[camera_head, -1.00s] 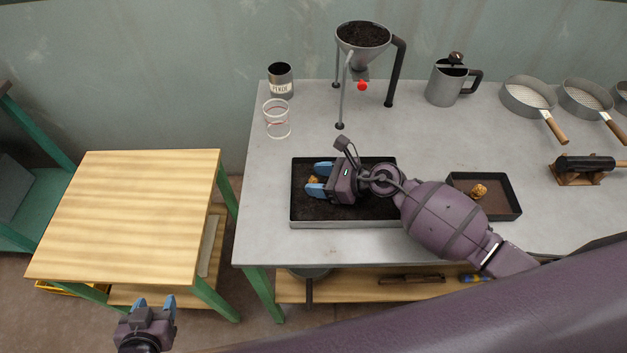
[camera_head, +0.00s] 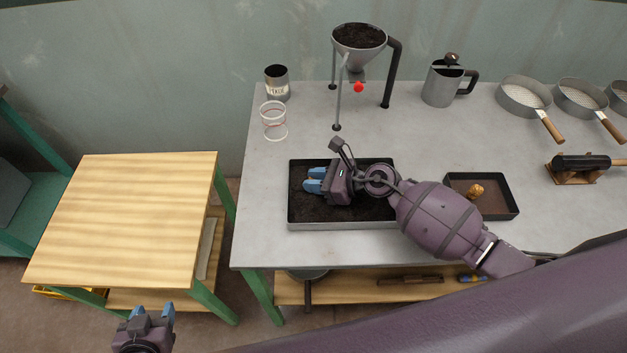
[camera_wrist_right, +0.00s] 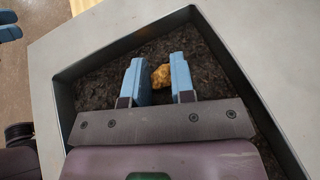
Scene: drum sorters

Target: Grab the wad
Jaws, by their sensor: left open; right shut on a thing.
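A small golden-brown crumpled wad (camera_wrist_right: 161,76) shows between the fingertips of my right gripper (camera_wrist_right: 158,80) in the right wrist view. In the head view my right gripper (camera_head: 314,181) is low over the dark soil in a rectangular tray (camera_head: 345,225), shut on this wad, and its fingers hide most of it. A second wad (camera_head: 476,191) lies in a smaller brown-bottomed tray (camera_head: 508,212) to the right. My left gripper (camera_head: 153,312) is open and empty, in front of the wooden table at the lower left.
A funnel of soil on a stand (camera_head: 359,45), a can (camera_head: 277,84), a clear ringed cup (camera_head: 274,121) and a metal jug (camera_head: 442,85) stand behind the tray. Sieves (camera_head: 522,98) and a roller (camera_head: 583,163) are at the right. The wooden table (camera_head: 130,210) is bare.

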